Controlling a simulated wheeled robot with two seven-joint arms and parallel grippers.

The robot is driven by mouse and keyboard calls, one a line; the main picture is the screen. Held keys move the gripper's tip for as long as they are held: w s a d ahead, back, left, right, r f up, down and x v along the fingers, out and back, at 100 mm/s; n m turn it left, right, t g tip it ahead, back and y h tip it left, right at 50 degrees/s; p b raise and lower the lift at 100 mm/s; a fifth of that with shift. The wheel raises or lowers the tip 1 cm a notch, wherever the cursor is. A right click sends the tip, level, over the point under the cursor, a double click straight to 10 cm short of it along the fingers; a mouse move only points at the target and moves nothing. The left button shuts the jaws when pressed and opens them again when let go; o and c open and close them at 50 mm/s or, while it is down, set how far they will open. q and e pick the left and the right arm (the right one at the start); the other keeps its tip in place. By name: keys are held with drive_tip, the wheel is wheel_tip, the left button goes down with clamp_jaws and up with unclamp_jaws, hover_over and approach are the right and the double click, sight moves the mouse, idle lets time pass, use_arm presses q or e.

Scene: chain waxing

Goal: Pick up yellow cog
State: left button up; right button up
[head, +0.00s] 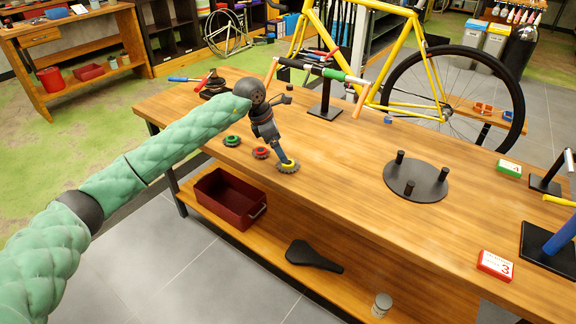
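The yellow cog (288,167) lies at the near left edge of the wooden workbench, its dark toothed rim around a yellow centre. My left gripper (281,158) points down at it from above, with its fingertips at or just over the yellow centre. The fingertips cover part of the cog, and I cannot tell whether they are open or shut on it. The cog looks flat on the bench top. A red cog (261,153) and a green cog (232,141) lie in a row to its left. My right gripper is not in view.
A black round base with several pegs (416,182) stands right of the cogs, with clear bench between. A handlebar on a black stand (325,108) is behind. A red box numbered 3 (495,265) is at the right. A dark red bin (229,199) sits on the lower shelf.

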sight(288, 165)
use_arm(q)
drive_tip(key=x, duration=0.2)
drive_tip(key=shift+d+f+p, duration=0.15)
drive_tip(key=shift+f+p, duration=0.05)
drive_tip(key=shift+p, duration=0.1)
drive_tip(key=p+x, duration=0.1)
drive_tip(key=x, duration=0.3)
drive_tip(key=shift+w+p, duration=0.15)
drive_tip(key=shift+p, duration=0.2)
drive_tip(key=shift+w+f, duration=0.1)
drive_tip(key=shift+f, duration=0.45)
drive_tip(key=c, duration=1.1)
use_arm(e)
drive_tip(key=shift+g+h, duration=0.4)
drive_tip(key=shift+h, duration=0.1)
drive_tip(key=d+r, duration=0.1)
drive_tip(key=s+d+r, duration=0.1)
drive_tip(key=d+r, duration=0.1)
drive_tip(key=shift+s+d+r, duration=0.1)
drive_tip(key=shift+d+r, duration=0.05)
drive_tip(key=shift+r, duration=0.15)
use_arm(q)
drive_tip(key=shift+r, duration=0.1)
